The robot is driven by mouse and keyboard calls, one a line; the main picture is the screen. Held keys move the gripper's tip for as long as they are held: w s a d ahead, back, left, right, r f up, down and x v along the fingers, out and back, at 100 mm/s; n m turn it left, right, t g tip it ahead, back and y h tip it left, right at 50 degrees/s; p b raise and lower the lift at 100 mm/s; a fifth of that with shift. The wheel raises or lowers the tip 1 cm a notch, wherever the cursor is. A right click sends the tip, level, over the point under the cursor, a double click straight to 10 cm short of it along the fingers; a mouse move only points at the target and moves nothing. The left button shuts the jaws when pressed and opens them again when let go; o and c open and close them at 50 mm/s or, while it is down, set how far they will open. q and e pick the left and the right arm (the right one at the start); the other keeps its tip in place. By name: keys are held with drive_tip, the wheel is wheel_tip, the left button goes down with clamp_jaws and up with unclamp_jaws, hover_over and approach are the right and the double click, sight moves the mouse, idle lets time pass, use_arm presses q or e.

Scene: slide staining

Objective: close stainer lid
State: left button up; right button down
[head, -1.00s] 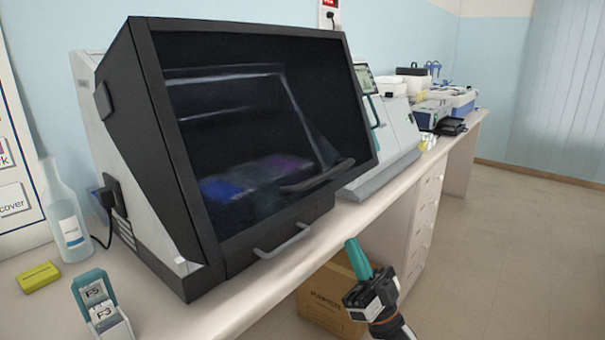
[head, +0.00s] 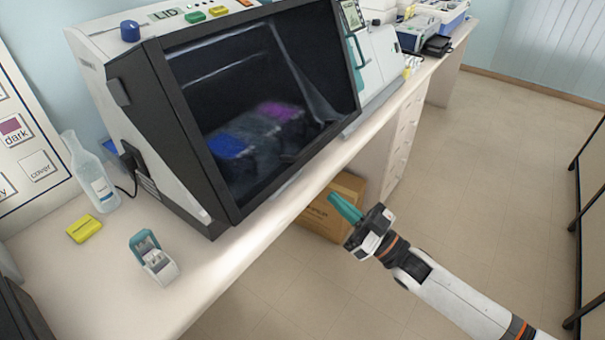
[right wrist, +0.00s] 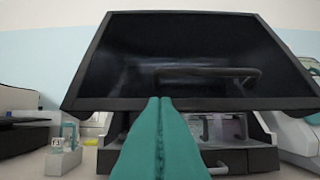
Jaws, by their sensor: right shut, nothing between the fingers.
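The stainer (head: 130,140) stands on the bench, with a large dark glass lid (head: 260,100) in a black frame. Blue and purple patches show dimly through the glass. In the right wrist view the lid (right wrist: 190,60) is partly open: its lower edge hangs above the stainer's front, and part of the interior shows beneath. A bar handle (right wrist: 215,73) shows across the glass. My right gripper (head: 335,200) is shut and empty, in front of the bench and apart from the lid. Its teal fingers (right wrist: 160,105) overlap the lid's lower edge in the right wrist view. My left gripper is out of view.
A slide box (head: 155,262), a yellow block (head: 85,229) and a clear bottle (head: 92,180) stand left of the stainer. Another machine (head: 385,50) stands at its right. A cardboard box (head: 333,215) sits on the floor below. The floor at right is open.

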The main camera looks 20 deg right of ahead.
drive_tip(key=p+x, duration=0.1)
drive_tip(key=x, duration=0.1)
drive_tip(key=f+x, duration=0.1)
drive_tip(key=x, duration=0.2)
drive_tip(key=f+p+x, duration=0.1)
drive_tip(key=x, duration=0.2)
drive_tip(key=shift+w+a+r+p, duration=0.15)
drive_tip(key=shift+w+a+p, duration=0.25)
drive_tip(key=shift+w, duration=0.1)
drive_tip(key=shift+w+a+f, duration=0.25)
